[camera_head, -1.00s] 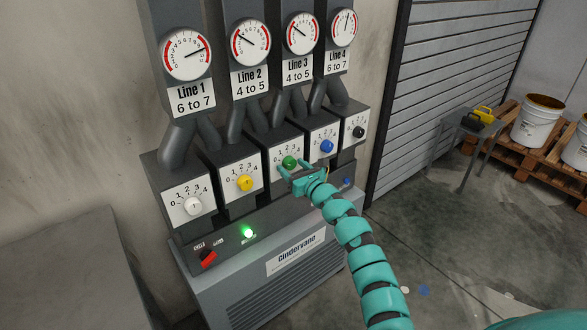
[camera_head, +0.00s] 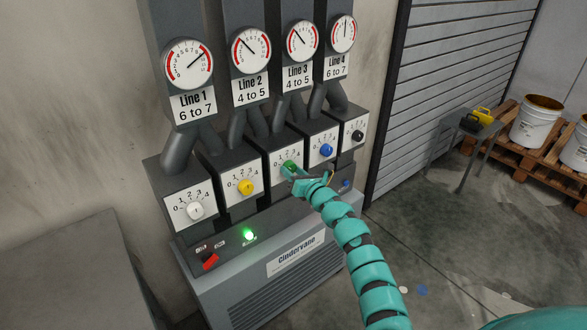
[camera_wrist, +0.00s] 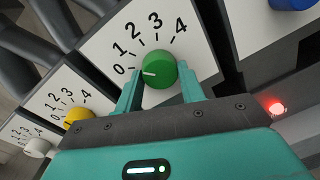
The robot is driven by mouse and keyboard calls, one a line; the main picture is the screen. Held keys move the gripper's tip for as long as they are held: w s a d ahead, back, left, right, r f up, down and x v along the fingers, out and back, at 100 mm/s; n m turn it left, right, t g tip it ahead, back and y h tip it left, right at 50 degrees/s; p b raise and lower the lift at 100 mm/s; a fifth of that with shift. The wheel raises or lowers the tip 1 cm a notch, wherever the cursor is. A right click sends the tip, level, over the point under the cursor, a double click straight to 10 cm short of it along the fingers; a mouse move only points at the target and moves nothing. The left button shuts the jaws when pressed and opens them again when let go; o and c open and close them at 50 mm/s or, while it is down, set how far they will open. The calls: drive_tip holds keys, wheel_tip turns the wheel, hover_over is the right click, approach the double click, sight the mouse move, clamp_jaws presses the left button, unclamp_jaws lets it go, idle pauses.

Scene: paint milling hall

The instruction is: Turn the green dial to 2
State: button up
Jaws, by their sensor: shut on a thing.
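The green dial (camera_head: 289,167) is on the white 0-to-4 plate of the third unit from the left, under the "Line 3, 4 to 5" label. In the wrist view the green dial (camera_wrist: 161,77) has a white mark that points left, toward 0. My gripper (camera_wrist: 160,88) has one finger on each side of the dial and is shut on it. In the head view my gripper (camera_head: 291,173) reaches the dial from the lower right and hides part of it.
Neighbouring dials are white (camera_head: 195,210), yellow (camera_head: 246,187), blue (camera_head: 326,150) and black (camera_head: 358,136). Gauges stand above them. A red switch (camera_head: 210,261) and lit green lamp (camera_head: 248,235) sit on the lower panel. A red light (camera_wrist: 276,107) glows in the wrist view.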

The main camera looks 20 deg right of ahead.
drive_tip(key=m+p, duration=0.1)
drive_tip(key=m, duration=0.1)
drive_tip(key=r+m+p, duration=0.1)
drive_tip(key=p, duration=0.1)
drive_tip(key=shift+m, duration=0.4)
drive_tip(key=m+p, duration=0.2)
drive_tip(key=shift+m+g, duration=0.3)
drive_tip(key=shift+m, duration=0.1)
drive_tip(key=shift+f+m+p, duration=0.2)
drive_tip(key=shift+m+p, duration=0.4)
drive_tip(key=shift+m, duration=0.1)
drive_tip(key=o, duration=1)
drive_tip(key=shift+f, duration=0.1)
drive_tip(key=shift+s+d, duration=0.1)
drive_tip(key=shift+s, duration=0.05)
